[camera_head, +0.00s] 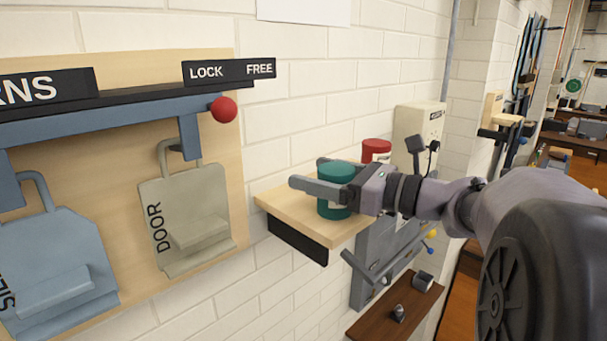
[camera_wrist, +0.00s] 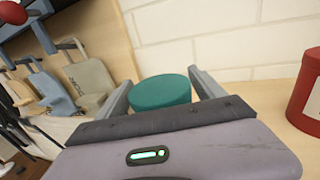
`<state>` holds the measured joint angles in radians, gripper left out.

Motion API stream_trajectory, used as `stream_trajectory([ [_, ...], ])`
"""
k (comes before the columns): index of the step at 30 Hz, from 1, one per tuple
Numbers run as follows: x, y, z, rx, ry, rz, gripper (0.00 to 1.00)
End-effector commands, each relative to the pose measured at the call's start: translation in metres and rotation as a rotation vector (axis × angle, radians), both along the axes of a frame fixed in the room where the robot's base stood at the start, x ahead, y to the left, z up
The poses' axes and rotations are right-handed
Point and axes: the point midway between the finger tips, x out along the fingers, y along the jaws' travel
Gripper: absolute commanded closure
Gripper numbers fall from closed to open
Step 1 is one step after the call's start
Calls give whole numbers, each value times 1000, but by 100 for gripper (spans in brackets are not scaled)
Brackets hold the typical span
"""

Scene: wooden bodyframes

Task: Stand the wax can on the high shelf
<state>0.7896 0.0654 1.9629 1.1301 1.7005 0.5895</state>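A teal can (camera_head: 335,190) stands upright between the fingers of my gripper (camera_head: 318,177), at the light wooden shelf (camera_head: 290,205) on the wall. In the wrist view the teal can (camera_wrist: 160,92) fills the gap between my gripper's fingers (camera_wrist: 160,85), which appear to press on both its sides. The can's base is over the shelf top and seems to rest on it. A red can (camera_head: 377,150) stands farther back, to the right; it also shows in the wrist view (camera_wrist: 308,95). No label is legible, so I cannot tell which can holds wax.
A board with LOCK and FREE signs (camera_head: 229,71), a red knob (camera_head: 223,109) and hanging tags such as the DOOR tag (camera_head: 188,215) is left of the shelf. A grey panel (camera_head: 372,262) and a lower brown shelf (camera_head: 372,322) are below right.

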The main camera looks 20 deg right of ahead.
Motion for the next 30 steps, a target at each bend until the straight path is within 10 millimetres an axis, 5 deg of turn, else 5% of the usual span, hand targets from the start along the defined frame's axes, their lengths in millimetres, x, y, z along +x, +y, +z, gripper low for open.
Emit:
stream_trajectory([
  [8, -1, -1, 5, 0, 0, 0, 22],
  [21, -81, -58, 0, -1, 0, -4, 22],
  [30, -99, -69, 3, 1, 0, 0, 22],
])
